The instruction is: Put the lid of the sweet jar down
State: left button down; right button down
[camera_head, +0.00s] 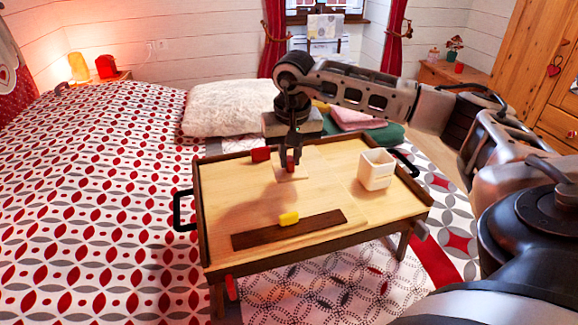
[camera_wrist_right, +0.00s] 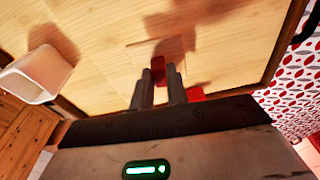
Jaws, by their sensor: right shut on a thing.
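The lid (camera_head: 287,177), a pale wooden square with a red knob, is under my right gripper (camera_head: 290,160) near the far middle of the tray table. The gripper points down and its fingers are shut on the red knob (camera_wrist_right: 157,73), which shows between the fingertips in the right wrist view. I cannot tell whether the lid touches the tray top or is just above it. The white square jar (camera_head: 376,171) stands open-topped at the right of the tray; it also shows in the right wrist view (camera_wrist_right: 38,75). My left gripper is not in view.
The wooden tray table (camera_head: 228,212) has a raised rim. A red block (camera_head: 261,154) lies left of the lid, close to it. A yellow block (camera_head: 289,218) sits on a dark strip (camera_head: 320,228) at the near side. Bare wood lies between lid and strip.

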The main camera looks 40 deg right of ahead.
aim_at(289, 169)
jog(key=shift+w+d+f, duration=0.1)
jog(key=shift+w+f, duration=0.1)
jog(key=shift+f, duration=0.1)
notch_tip(289, 169, down, 3)
jog(key=shift+w+d+p, duration=0.1)
jog(key=shift+w+p, duration=0.05)
jog(key=shift+p, duration=0.2)
jog(key=shift+f, duration=0.2)
jog(key=shift+f, duration=0.25)
jog(key=c, duration=1.4)
grip_release()
jog(key=shift+r, duration=0.1)
